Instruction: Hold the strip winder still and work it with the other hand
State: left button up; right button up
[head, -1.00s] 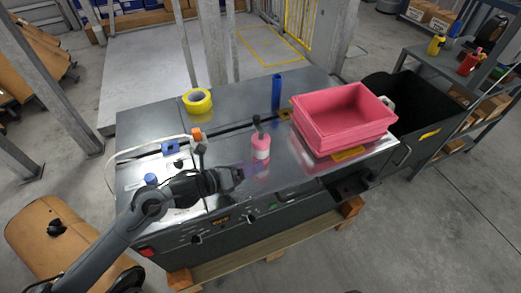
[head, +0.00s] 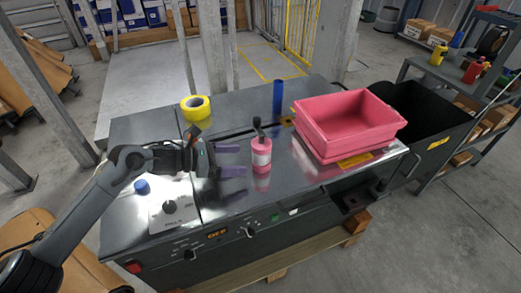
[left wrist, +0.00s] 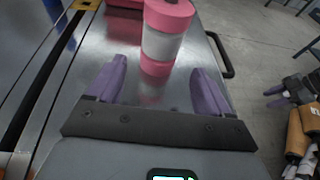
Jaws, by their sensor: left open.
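A pink cylinder with a white band and a dark top piece, which looks like the strip winder (head: 261,156), stands upright on the metal bench top. It also shows in the left wrist view (left wrist: 163,42), beyond and between my finger tips, with its reflection below. My left gripper (head: 232,160) is open, its two purple fingers pointing right towards the winder. The fingers are close to it and do not visibly grip it. My right gripper is outside the head view; in the left wrist view a gripper with purple fingers (left wrist: 273,96) shows at the right edge, its fingers apart.
The metal bench (head: 225,200) carries a yellow tape roll (head: 196,108), a blue upright post (head: 278,97) and pink stacked bins (head: 348,127) right of the winder. A blue knob (head: 142,187) is at the left. A black bin (head: 425,120) stands beyond the right end.

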aim_at(258, 159)
pick_arm(q)
jog(key=b+x, duration=0.2)
jog(key=x, duration=0.3)
jog(key=shift+d+f, duration=0.2)
jog(key=shift+d, duration=0.05)
jog(key=shift+b+x, duration=0.75)
jog(key=shift+x, duration=0.25)
jog(key=shift+w+r, duration=0.1)
jog(key=shift+r, duration=0.05)
jog(key=c, duration=0.6)
